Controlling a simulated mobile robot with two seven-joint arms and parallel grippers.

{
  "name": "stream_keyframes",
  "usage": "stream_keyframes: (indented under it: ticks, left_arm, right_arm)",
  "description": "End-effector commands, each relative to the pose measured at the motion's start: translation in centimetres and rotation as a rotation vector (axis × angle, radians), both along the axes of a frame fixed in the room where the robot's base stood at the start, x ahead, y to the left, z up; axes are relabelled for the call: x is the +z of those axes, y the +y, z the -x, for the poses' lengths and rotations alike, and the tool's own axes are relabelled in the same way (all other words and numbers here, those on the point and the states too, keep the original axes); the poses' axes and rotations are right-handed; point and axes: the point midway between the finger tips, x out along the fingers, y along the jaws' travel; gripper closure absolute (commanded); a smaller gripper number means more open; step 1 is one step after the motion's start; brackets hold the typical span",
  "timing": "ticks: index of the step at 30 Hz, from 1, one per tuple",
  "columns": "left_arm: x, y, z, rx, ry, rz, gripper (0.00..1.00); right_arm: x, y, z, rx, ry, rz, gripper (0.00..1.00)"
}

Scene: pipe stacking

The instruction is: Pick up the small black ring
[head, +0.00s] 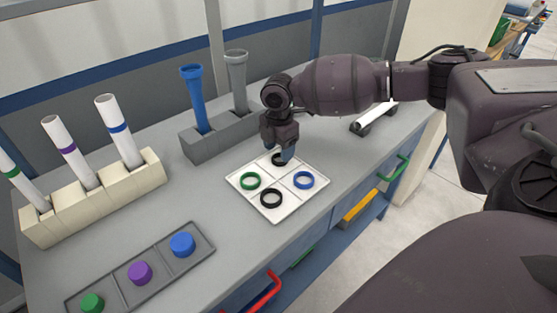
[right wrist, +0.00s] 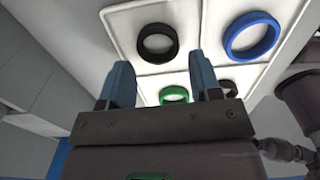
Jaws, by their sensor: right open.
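Two black rings lie on a white divided tray (head: 246,199). The back black ring (head: 279,160) is partly hidden by my right gripper (head: 278,150) in the head view. The front black ring (head: 271,198) is in plain view. Which is smaller I cannot tell for sure. My right gripper points down above the back ring. In the right wrist view the gripper (right wrist: 164,78) has its two blue fingers apart and nothing between them. The back black ring (right wrist: 158,42) shows just past the fingertips, and the front one (right wrist: 228,86) lies farther off. My left gripper is not in view.
A green ring (head: 250,181) and a blue ring (head: 304,180) share the tray. A grey holder (head: 215,138) with blue and grey pipes stands behind it. A cream rack (head: 95,203) of white tubes and a cap tray (head: 207,244) are left.

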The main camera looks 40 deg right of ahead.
Motion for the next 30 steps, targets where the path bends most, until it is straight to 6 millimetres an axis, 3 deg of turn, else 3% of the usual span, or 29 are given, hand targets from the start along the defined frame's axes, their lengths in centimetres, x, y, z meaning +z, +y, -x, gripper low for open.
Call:
stream_keyframes:
  ticks: [1,5,13,20,30]
  left_arm:
    - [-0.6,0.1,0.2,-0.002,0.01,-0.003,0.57]
    - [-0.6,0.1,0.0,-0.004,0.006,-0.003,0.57]
    - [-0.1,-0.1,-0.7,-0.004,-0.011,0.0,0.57]
    - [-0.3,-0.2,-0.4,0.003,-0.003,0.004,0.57]
    - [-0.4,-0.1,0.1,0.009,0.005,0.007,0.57]
  right_arm:
    - [-1.4,0.1,0.0,0.001,0.008,0.0,0.42]
    - [-2.8,0.1,0.0,0.0,0.006,0.0,0.42]
    - [-2.9,0.1,0.0,0.0,0.001,-0.001,0.42]
    - [-2.9,0.1,0.0,0.0,0.001,-0.001,0.77]
    - [-2.2,0.1,-0.1,-0.001,-0.001,-0.001,0.78]
